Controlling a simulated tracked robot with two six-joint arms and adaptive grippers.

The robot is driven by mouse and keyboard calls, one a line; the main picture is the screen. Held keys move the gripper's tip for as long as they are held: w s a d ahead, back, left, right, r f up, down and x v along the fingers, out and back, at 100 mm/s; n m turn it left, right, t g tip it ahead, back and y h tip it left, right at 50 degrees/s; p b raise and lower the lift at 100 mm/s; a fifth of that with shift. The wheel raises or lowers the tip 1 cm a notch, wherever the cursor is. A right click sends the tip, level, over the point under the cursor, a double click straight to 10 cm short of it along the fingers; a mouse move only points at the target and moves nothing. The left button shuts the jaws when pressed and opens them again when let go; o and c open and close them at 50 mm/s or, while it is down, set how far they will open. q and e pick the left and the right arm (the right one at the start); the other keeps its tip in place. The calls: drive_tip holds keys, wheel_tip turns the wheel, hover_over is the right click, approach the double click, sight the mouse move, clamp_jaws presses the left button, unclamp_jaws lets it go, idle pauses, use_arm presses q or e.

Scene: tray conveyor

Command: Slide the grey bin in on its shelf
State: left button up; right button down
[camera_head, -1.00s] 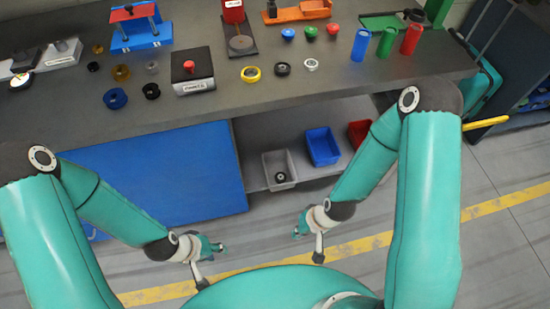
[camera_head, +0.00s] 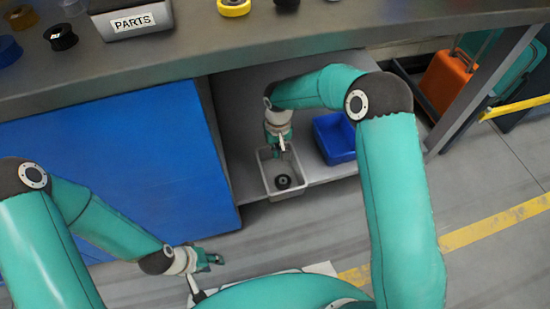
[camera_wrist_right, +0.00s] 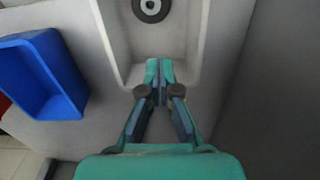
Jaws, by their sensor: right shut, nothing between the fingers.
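The grey bin (camera_head: 297,195) sits on the low shelf (camera_head: 240,165) under the bench, its front end near the shelf's front edge. A black ring-shaped part (camera_head: 283,182) lies inside it. In the right wrist view, the grey bin (camera_wrist_right: 112,38) fills the upper middle. My right gripper (camera_head: 279,150) is at the bin's far end in the head view. Its two fingers (camera_wrist_right: 159,68) are shut together and reach over the end wall; whether they touch it, I cannot tell. My left gripper (camera_head: 214,260) hangs low in front of the bench, and its opening is unclear.
A blue bin (camera_head: 334,138) stands on the shelf to the right of the grey bin, with a gap between. A large blue panel (camera_head: 120,160) closes the bench front at the left. An orange case (camera_head: 448,80) stands at the right. The floor in front is clear.

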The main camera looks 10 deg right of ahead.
sight(275, 161)
drive_tip(key=f+b, duration=0.1)
drive_tip(key=f, duration=0.2)
drive_tip(key=f+b, duration=0.1)
drive_tip(key=f, duration=0.3)
drive_tip(key=f+b, duration=0.1)
drive_tip(key=f, duration=0.2)
drive_tip(key=shift+w+d+f+b, duration=0.15)
drive_tip(key=shift+w+f+b, duration=0.1)
drive_tip(key=shift+b, duration=0.1)
drive_tip(key=shift+w+r, duration=0.2)
drive_tip(key=shift+w, duration=0.95)
drive_tip(key=shift+w+r+b, duration=0.1)
drive_tip(key=shift+w+b, duration=0.4)
drive_tip(key=shift+w, duration=0.35)
drive_tip(key=shift+w, duration=0.1)
